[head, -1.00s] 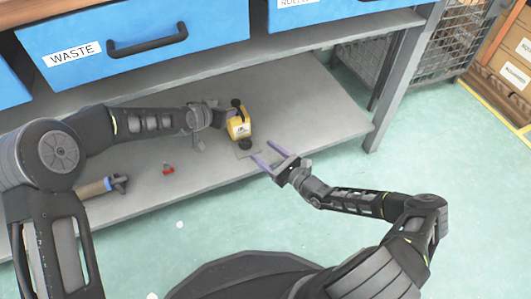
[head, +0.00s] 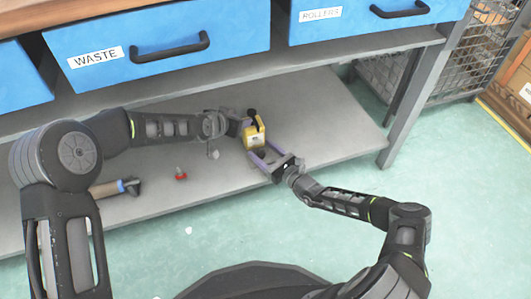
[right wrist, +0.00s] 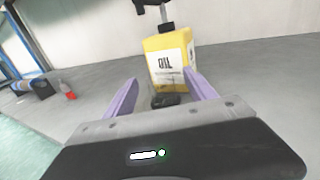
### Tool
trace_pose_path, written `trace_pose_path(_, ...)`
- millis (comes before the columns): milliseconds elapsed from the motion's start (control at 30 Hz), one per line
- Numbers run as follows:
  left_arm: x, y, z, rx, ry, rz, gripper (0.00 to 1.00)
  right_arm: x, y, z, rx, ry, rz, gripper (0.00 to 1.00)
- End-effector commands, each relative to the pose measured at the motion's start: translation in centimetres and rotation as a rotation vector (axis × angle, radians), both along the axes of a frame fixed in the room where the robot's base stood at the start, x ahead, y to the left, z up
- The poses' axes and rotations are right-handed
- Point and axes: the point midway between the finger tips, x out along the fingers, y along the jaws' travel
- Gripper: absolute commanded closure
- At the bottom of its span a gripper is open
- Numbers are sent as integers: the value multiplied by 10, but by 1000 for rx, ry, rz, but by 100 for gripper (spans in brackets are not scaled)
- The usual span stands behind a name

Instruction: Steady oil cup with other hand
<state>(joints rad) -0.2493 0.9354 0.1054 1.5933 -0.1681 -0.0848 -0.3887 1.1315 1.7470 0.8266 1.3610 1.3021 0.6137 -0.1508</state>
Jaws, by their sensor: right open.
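The yellow oil cup (head: 254,136), with a white label and black top, stands on the grey lower shelf. In the right wrist view the cup (right wrist: 168,58) shows its OIL label, upright just beyond the fingertips. A small black round part (right wrist: 165,100) sits low in front of it, between the fingers. My right gripper (head: 261,151) is open, its purple fingers pointing at the cup from the front right; they do not hold it. My left gripper (head: 236,122) is at the cup's left and rear; its fingers are too hidden to tell whether they grip it.
The grey shelf (head: 330,125) is clear to the right. Blue drawers (head: 160,48) hang above. A table leg (head: 402,120) and wire cages stand at right.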

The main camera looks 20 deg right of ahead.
Motion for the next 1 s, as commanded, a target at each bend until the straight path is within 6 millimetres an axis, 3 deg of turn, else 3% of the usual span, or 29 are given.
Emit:
trace_pose_path(167,0,0,0,0,0,0,64,0,0,0,0,0,0,43)
trace_pose_path(867,0,0,0,0,0,0,64,0,0,0,-1,0,1,100)
trace_pose_path(1000,0,0,0,0,0,0,64,0,0,0,-1,0,1,100)
